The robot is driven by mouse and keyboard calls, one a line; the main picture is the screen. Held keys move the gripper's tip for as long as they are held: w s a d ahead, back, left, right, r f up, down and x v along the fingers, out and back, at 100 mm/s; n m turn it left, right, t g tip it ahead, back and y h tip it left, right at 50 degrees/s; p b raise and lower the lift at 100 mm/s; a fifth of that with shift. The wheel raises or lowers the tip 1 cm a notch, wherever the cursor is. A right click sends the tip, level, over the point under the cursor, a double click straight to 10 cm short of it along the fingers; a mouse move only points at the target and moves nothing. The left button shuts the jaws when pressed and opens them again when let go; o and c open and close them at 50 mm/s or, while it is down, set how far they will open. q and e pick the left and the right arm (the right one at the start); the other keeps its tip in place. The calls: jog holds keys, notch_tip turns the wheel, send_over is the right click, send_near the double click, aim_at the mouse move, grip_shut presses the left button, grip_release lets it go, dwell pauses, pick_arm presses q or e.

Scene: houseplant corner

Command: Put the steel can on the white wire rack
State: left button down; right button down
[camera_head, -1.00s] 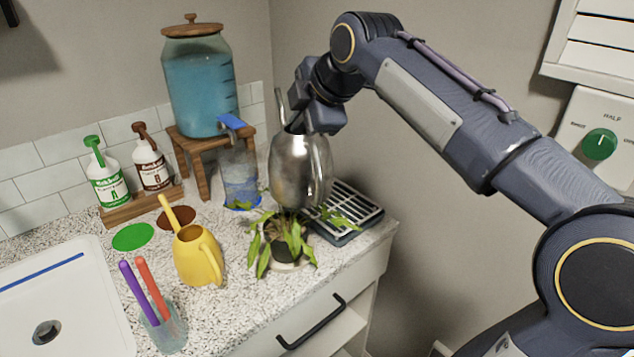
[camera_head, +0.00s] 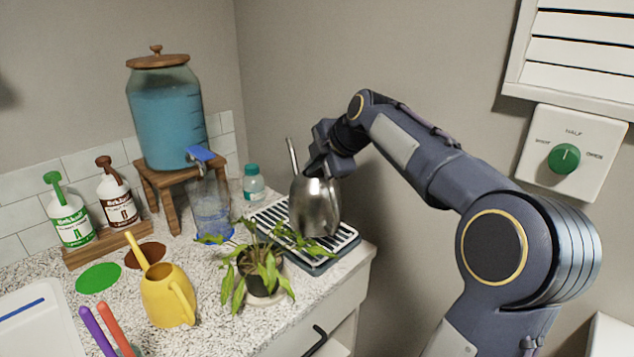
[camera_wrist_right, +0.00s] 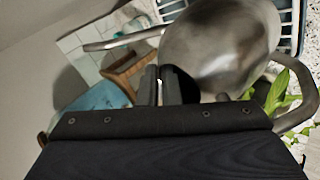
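The steel can (camera_head: 314,210) is upright over the white wire rack (camera_head: 343,237), its base within the rack's outline. I cannot tell whether the base touches the bars or hangs just above them. My right gripper (camera_head: 319,168) is shut on the can's upper rim. In the right wrist view, the fingers (camera_wrist_right: 159,86) sit close together at the edge of the shiny can (camera_wrist_right: 222,48), and part of the rack (camera_wrist_right: 291,18) shows behind it. My left gripper is not in view.
A potted plant (camera_head: 262,270) stands in front of the rack, its leaves overlapping the near edge. A small capped bottle (camera_head: 253,184) stands behind it. The blue-filled dispenser (camera_head: 168,120) and yellow watering can (camera_head: 167,297) are to the left.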

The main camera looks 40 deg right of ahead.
jog(key=f, duration=0.2)
jog(key=d+f, duration=0.1)
jog(key=f, duration=0.1)
jog(key=shift+w+b, duration=0.1)
jog(key=shift+b, duration=0.2)
jog(key=c, duration=1.6)
grip_release()
jog(key=v, duration=1.2)
jog(key=shift+a, duration=0.1)
jog(key=s+a+f+m+g+y, duration=0.1)
jog(key=s+a+f+m, duration=0.4)
jog(key=a+f, duration=0.3)
jog(key=s+a+f+m+g+y, duration=0.1)
jog(key=s+a+f+m, duration=0.5)
jog(key=a, duration=0.3)
jog(key=s+a+f+m+g+y, duration=0.1)
jog(key=s+a+f+m, duration=0.5)
jog(key=a+f, duration=0.2)
jog(key=shift+s+a+f+y, duration=0.15)
jog(key=shift+f, duration=0.25)
jog(key=shift+s+a+f+y, duration=0.1)
jog(key=shift+a+f+y, duration=0.1)
jog(key=shift+f, duration=0.25)
